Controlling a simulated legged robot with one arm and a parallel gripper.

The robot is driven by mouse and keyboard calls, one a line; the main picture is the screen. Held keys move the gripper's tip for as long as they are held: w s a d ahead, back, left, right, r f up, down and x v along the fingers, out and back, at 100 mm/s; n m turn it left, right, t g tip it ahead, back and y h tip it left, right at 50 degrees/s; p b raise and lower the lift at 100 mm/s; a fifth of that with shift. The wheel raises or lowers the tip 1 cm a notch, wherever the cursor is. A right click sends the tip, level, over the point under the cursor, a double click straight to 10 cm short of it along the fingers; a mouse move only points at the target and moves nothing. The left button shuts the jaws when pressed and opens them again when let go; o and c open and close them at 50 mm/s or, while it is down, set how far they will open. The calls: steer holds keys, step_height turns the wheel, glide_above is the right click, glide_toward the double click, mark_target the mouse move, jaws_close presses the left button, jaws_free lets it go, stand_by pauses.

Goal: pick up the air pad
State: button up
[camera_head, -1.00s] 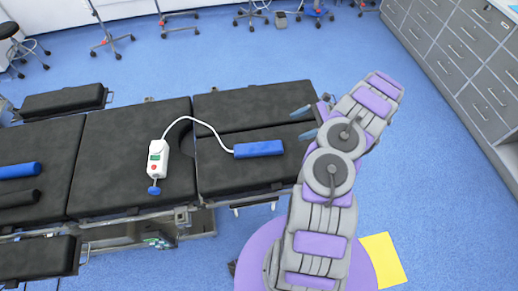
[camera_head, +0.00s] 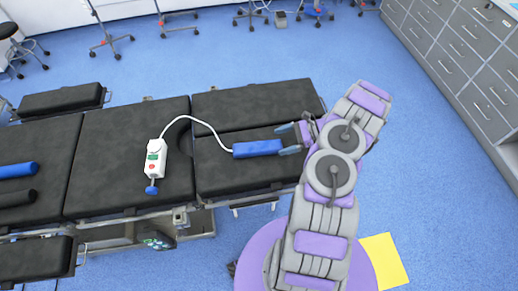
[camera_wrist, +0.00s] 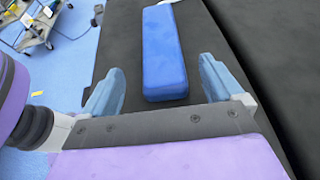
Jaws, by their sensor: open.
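The air pad is likely the blue block (camera_head: 258,148) lying flat on the right part of the black operating table (camera_head: 240,104). A white tube (camera_head: 205,125) joins it to a white handheld device (camera_head: 155,158) with a blue end. In the wrist view the blue block (camera_wrist: 164,55) lies ahead, its near end at the opening between the fingers. My gripper (camera_head: 290,139) is at the right end of the block, open and empty. Its two blue fingers also show in the wrist view (camera_wrist: 160,88), spread wider than the block, one on each side.
Grey drawer cabinets (camera_head: 460,55) stand at the right. Wheeled stands (camera_head: 108,40) are at the back. A yellow sheet (camera_head: 384,262) lies on the floor.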

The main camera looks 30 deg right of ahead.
mark_target(266, 146)
steer(key=shift+x, duration=0.75)
steer(key=shift+b+x, duration=0.75)
steer(key=shift+x, duration=1.7)
steer(key=shift+w, duration=0.15)
steer(key=c, duration=1.2)
